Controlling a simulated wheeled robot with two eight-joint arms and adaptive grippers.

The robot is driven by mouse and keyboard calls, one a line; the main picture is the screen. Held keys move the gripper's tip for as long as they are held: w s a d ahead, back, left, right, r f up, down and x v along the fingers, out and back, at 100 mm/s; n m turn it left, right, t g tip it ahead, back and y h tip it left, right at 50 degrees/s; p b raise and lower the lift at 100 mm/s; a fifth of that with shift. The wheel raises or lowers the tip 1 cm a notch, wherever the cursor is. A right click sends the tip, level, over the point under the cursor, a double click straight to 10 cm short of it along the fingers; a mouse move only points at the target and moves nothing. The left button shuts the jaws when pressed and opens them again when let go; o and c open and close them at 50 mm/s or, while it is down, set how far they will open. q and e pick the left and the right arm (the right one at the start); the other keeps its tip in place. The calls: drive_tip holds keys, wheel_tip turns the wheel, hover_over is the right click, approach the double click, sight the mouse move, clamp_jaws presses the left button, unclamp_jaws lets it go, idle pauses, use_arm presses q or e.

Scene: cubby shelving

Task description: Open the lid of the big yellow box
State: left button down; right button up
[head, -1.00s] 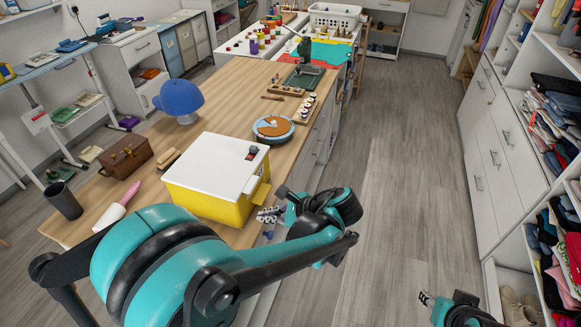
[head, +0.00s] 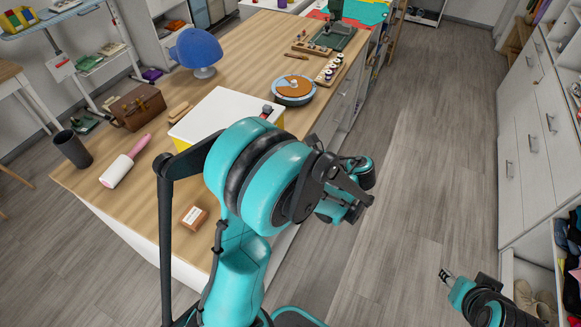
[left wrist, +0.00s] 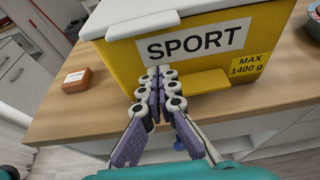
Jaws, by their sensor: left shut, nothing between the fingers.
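The big yellow box has a white lid (head: 215,112), which is closed on it. In the head view my left arm covers most of the box's yellow body. In the left wrist view the box's yellow front (left wrist: 120,58) carries a SPORT label, and a yellow ledge (left wrist: 205,82) juts out below it. The lid's rim (left wrist: 200,8) runs along the top. My left gripper (left wrist: 160,73) is shut and empty, its tips at the front below the label, left of the ledge; contact is unclear. Its fingers are hidden in the head view. My right gripper (head: 447,276) hangs over the floor, far from the box.
A small brown block (head: 193,218) lies near the table's front edge, left of the box in the left wrist view. Floor on the right is free.

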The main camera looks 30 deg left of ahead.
use_arm(q)
drive_tip(key=shift+r, duration=2)
use_arm(e)
drive_tip(key=shift+f, duration=0.15)
